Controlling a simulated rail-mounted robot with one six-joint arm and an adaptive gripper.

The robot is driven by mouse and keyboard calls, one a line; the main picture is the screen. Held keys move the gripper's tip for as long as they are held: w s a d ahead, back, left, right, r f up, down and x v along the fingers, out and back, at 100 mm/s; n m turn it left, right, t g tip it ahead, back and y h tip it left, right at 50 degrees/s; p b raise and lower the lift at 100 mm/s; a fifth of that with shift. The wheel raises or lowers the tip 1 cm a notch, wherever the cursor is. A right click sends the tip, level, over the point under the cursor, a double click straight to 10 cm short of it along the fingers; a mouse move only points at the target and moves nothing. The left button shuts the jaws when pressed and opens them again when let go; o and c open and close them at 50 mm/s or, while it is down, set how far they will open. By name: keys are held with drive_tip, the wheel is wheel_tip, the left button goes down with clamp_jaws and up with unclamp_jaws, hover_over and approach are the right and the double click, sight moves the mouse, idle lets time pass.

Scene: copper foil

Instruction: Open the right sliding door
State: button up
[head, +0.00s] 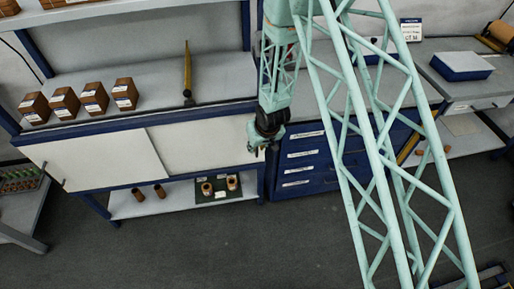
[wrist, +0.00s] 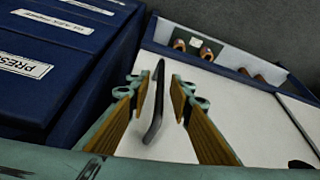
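The right sliding door (head: 200,145) is a white panel on the front of the workbench cabinet. It sits beside the left sliding door (head: 90,160), and a thin seam parts them. In the wrist view the right door (wrist: 215,118) fills the middle, with a dark upright bar handle (wrist: 154,108) near its edge by the blue drawers. My gripper (head: 262,143) is at the right end of this door in the head view. In the wrist view my gripper (wrist: 157,90) is open, its yellow-padded fingers on both sides of the handle, with visible gaps. The handle is hidden in the head view.
A blue drawer unit (head: 305,160) stands close to the right of the door. Below the doors, an open shelf (head: 170,198) holds copper rolls. Brown boxes (head: 93,98) and a yellow-and-black upright tool (head: 187,72) stand on the bench. The floor in front is clear.

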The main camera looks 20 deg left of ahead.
drive_tip(key=shift+c, duration=0.5)
clamp_jaws()
drive_tip(key=shift+a+f, duration=0.1)
